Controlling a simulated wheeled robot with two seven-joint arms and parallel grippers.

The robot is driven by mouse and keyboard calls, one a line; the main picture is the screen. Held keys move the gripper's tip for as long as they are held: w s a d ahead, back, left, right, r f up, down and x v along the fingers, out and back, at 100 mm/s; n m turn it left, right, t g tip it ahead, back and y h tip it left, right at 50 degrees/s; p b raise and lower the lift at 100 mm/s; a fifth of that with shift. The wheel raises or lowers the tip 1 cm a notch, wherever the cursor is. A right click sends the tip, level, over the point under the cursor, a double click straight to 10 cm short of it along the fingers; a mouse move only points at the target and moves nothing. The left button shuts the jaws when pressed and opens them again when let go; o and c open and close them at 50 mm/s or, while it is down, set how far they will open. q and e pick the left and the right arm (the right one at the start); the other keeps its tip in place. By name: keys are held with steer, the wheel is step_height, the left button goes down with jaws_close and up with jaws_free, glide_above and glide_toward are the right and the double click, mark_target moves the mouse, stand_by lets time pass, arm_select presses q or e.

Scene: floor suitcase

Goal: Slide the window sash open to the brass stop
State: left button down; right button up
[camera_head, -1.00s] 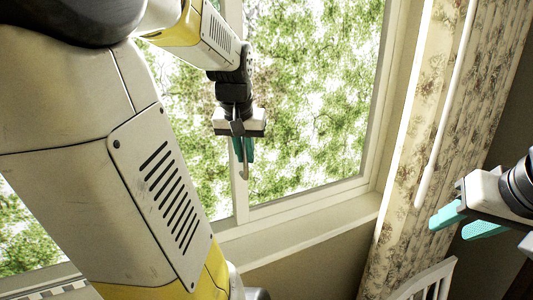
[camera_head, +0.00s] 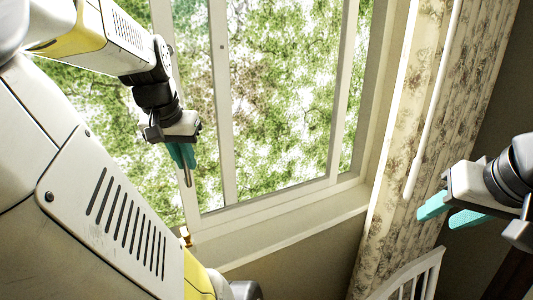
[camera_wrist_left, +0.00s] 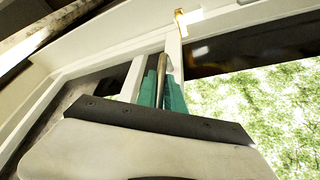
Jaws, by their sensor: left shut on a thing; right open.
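The white window sash (camera_head: 340,95) stands left of the right jamb, with a strip of outside view between them. Its left stile carries a metal pull handle (camera_head: 188,178). My left gripper (camera_head: 183,160) is shut on this handle, which also shows between the teal fingers in the wrist view (camera_wrist_left: 162,64). The small brass stop (camera_head: 185,236) sits on the sill by the lower end of the left stile; it also shows in the wrist view (camera_wrist_left: 180,18). I cannot tell whether stile and stop touch. My right gripper (camera_head: 450,212) is open and empty at the right.
The sill (camera_head: 290,232) is clear to the right of the stop. A floral curtain (camera_head: 425,120) with a white rod (camera_head: 432,110) hangs right of the window. A white chair back (camera_head: 412,275) stands below it, near my right gripper.

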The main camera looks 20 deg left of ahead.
arm_select(q)
steer(key=c, duration=1.5)
jaws_free()
steer(key=shift+o, duration=0.2)
steer(key=shift+r, duration=0.15)
steer(key=v, duration=0.7)
steer(key=shift+s+r, duration=0.25)
steer(key=shift+d, duration=0.1)
